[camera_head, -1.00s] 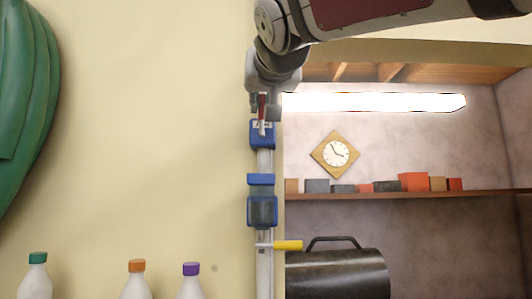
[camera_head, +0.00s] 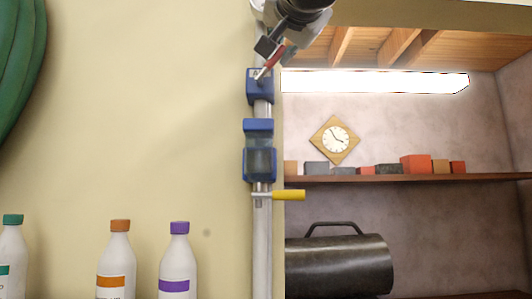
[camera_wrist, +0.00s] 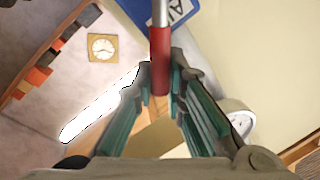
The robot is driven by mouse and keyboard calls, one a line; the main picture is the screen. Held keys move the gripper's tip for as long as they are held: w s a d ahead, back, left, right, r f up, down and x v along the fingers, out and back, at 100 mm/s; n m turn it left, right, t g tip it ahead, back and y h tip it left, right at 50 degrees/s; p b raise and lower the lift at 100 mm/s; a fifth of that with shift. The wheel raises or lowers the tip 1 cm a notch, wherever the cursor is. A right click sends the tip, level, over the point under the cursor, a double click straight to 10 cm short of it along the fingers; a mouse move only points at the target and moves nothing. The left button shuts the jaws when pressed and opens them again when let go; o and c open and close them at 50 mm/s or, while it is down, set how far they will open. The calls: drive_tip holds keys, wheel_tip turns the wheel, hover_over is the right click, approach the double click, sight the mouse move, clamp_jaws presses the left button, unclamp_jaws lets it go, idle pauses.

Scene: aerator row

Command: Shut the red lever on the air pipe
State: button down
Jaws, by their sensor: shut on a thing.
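The red lever (camera_head: 274,59) sits on a blue valve block (camera_head: 259,88) high on the vertical grey air pipe (camera_head: 262,245). The lever leans up and to the right from the block, out of line with the pipe. My gripper (camera_head: 278,48) is at the lever's upper end, shut on it. In the wrist view the red sleeve (camera_wrist: 159,60) lies between the fingertips, with its bare metal stem running to the block (camera_wrist: 185,10), whose label is partly cut off. My fingers hide part of the lever in the head view.
Lower on the pipe are a blue-framed clear bowl (camera_head: 259,160) and a yellow handle (camera_head: 288,195) pointing right. An alcove to the right has a lit lamp (camera_head: 375,83), a clock (camera_head: 335,140) and a shelf (camera_head: 400,181). Bottles (camera_head: 178,270) stand lower left; the wall between is clear.

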drive_tip(key=shift+d+f+m+b, duration=0.4)
drive_tip(key=shift+m+b, duration=0.15)
drive_tip(key=shift+m, duration=0.45)
drive_tip(key=c, duration=1.6)
unclamp_jaws()
drive_tip(key=s+d+f, duration=0.1)
drive_tip(key=s, duration=1)
drive_tip(key=shift+s+d+f, duration=0.15)
drive_tip(key=shift+s+f, duration=0.15)
drive_tip(key=shift+s, duration=0.1)
drive_tip(key=shift+c, duration=0.3)
